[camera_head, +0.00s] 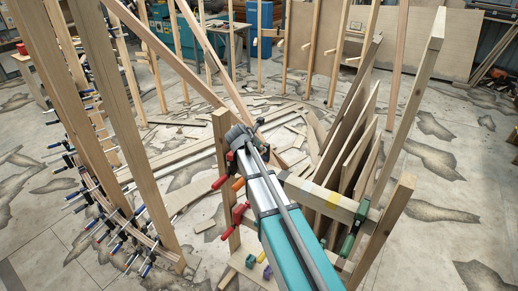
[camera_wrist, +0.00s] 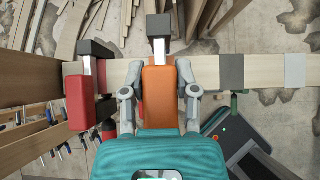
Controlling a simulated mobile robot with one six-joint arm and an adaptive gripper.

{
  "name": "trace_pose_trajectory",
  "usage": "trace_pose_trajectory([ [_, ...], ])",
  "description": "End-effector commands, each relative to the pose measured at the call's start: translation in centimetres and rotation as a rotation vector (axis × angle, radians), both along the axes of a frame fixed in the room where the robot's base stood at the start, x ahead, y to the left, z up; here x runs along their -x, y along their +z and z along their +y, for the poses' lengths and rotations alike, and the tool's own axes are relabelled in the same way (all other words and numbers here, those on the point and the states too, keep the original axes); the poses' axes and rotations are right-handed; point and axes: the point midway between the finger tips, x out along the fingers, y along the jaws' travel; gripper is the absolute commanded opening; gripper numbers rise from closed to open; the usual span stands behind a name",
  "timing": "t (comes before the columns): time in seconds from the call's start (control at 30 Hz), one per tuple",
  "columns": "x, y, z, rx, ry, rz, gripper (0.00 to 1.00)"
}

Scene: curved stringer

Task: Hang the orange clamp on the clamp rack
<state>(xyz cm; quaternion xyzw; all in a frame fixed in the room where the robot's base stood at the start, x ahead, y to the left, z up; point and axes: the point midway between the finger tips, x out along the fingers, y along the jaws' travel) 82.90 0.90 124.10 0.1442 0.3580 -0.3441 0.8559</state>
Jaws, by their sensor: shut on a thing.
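The orange clamp (camera_wrist: 158,97) is between the two grey fingers of my gripper (camera_wrist: 161,104) in the wrist view, shut on its orange handle. Its metal bar and dark jaw (camera_wrist: 158,25) reach up across the rack's beam; whether it rests on the beam or is above it I cannot tell. In the head view an orange handle (camera_head: 238,184) shows left of my arm, which hides my gripper. The clamp rack is a wooden beam (camera_head: 330,203) with coloured bands, also crossing the wrist view (camera_wrist: 262,71).
A red clamp (camera_wrist: 80,101) hangs close left of the held clamp. A green clamp (camera_head: 353,230) is at the beam's right end. Upright posts (camera_head: 391,225) and leaning boards (camera_head: 350,160) stand nearby. A curved stringer with many clamps (camera_head: 125,225) is at left.

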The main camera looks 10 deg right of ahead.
Motion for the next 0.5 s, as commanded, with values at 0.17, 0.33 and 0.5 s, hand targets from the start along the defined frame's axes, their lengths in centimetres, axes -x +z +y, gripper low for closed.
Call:
trace_pose_trajectory([
  [0.17,0.0,-0.6,0.0,0.001,0.001,0.0,0.0],
  [0.33,0.0,-1.0,0.1,0.001,0.001,-0.001,0.0],
  [0.5,0.0,-1.5,0.1,0.001,0.001,-0.001,0.0],
])
